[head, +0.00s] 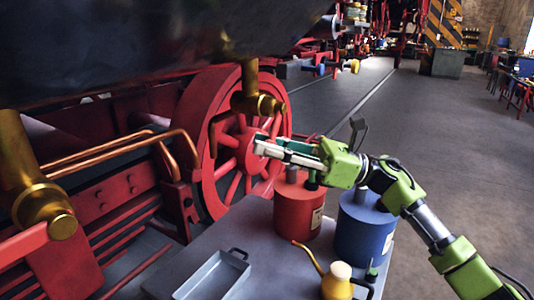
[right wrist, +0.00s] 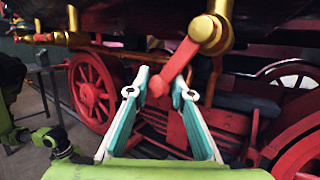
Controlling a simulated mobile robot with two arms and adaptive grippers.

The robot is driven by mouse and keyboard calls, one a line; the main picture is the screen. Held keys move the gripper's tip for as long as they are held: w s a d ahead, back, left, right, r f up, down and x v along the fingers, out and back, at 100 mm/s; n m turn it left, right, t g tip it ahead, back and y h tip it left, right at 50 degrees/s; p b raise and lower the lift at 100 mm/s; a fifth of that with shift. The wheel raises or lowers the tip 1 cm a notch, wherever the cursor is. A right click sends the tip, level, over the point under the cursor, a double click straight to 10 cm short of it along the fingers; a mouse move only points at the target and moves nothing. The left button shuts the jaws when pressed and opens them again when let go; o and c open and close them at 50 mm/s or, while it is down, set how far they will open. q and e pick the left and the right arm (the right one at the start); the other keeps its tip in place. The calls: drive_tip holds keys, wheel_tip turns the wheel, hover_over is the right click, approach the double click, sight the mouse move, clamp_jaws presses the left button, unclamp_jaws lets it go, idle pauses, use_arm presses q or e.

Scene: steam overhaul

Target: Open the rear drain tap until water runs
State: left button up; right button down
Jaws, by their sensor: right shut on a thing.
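A brass drain tap (head: 257,101) with a red lever hangs under the dark boiler, in front of a red wheel. In the right wrist view this tap (right wrist: 212,34) is at the top, and its red lever (right wrist: 178,62) slants down and left between my fingers. My right gripper (head: 260,144) is shut on the red lever. A second brass tap (head: 45,205) is close at the left of the head view, with its red lever (head: 22,244) lying roughly level. I see no water from either tap. My left gripper is not visible.
A grey bench (head: 265,260) below holds a red can (head: 297,210), a blue can (head: 362,232), a yellow oil can (head: 337,281) and a shallow tray (head: 212,277). Copper pipes (head: 110,150) run beside the red wheel (head: 205,110).

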drive_tip(key=shift+w+d+f+n+b, duration=0.1)
drive_tip(key=shift+w+f+n+b, duration=0.15)
drive_tip(key=shift+n+b, duration=0.3)
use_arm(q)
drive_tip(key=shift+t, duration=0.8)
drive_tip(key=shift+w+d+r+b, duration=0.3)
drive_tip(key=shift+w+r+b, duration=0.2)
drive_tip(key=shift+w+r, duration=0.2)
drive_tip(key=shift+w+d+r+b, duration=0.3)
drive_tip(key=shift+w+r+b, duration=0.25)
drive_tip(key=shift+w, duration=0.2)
use_arm(e)
drive_tip(key=shift+w+d+f+n+g+h, duration=0.3)
drive_tip(key=shift+w+n+h, duration=0.3)
drive_tip(key=shift+n, duration=0.3)
drive_tip(key=shift+w+d+f+n+g+h, duration=0.1)
drive_tip(key=shift+w+d+n+g+h, duration=0.25)
drive_tip(key=shift+n+h, duration=0.45)
drive_tip(key=shift+w+d+f+n+g+h, duration=0.15)
drive_tip(key=shift+w+d+n+h, duration=0.4)
drive_tip(key=shift+n, duration=0.4)
drive_tip(key=c, duration=1.8)
unclamp_jaws()
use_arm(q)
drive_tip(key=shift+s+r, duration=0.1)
